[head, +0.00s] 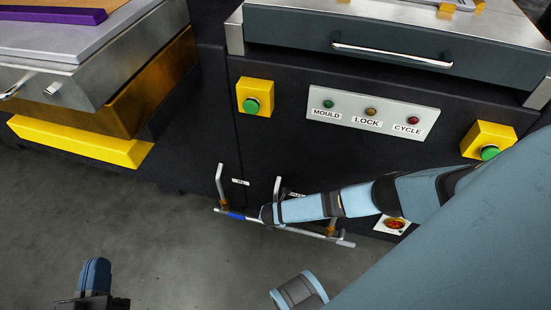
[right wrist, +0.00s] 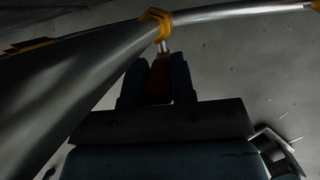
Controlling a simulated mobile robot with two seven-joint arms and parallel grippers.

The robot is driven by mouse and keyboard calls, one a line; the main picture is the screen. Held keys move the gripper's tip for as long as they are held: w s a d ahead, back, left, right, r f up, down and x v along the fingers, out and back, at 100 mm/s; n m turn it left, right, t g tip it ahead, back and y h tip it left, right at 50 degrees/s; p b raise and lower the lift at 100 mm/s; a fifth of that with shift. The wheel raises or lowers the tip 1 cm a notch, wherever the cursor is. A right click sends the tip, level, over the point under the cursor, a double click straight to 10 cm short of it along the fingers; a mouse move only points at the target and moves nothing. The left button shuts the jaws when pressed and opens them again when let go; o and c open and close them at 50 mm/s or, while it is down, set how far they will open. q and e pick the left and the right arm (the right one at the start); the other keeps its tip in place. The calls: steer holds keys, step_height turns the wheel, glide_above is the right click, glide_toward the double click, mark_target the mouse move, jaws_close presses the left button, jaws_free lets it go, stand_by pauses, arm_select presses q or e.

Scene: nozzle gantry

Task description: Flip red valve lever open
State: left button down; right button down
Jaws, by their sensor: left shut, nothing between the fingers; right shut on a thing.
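The red valve lever (right wrist: 158,88) shows in the right wrist view as a dark red piece between the two fingers of my right gripper (right wrist: 158,68), which is shut on it. A metal stem and a yellow-orange fitting (right wrist: 157,23) sit just beyond the fingertips, on a pipe. In the head view my right arm covers the lever and my right gripper, so the lever's angle is hard to tell. My left gripper (head: 95,268) is shut and empty at the bottom left of the head view, over the floor and away from the pipes.
Metal pipes (head: 220,185) stand low at the machine front, with a blue lever (head: 236,216) close left of my right arm. Above are a MOULD, LOCK, CYCLE panel (head: 372,110) and yellow boxes with green buttons (head: 256,88). The floor at the lower left is clear.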

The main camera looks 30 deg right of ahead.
steer(key=c, duration=1)
jaws_free()
steer(key=shift+o, duration=0.2)
steer(key=shift+s+r+p, duration=0.1)
steer(key=shift+r+p, duration=0.3)
steer(key=shift+r, duration=0.1)
arm_select(q)
steer(key=s+a+f+g+y+p, duration=0.1)
steer(key=a+f+g+y+p, duration=0.1)
steer(key=f, duration=0.3)
steer(key=s+a+f+g+y+p, duration=0.1)
steer(key=a+f+g+p, duration=0.1)
steer(key=f+g+p, duration=0.1)
steer(key=shift+s+a+f+y+p, duration=0.3)
steer(key=shift+f+y+p, duration=0.1)
steer(key=shift+f, duration=0.45)
arm_select(e)
steer(key=v, duration=1.2)
steer(key=shift+s+a+r, duration=0.15)
steer(key=shift+a+r, duration=0.05)
steer(key=shift+r, duration=0.1)
arm_select(q)
steer(key=shift+r, duration=0.1)
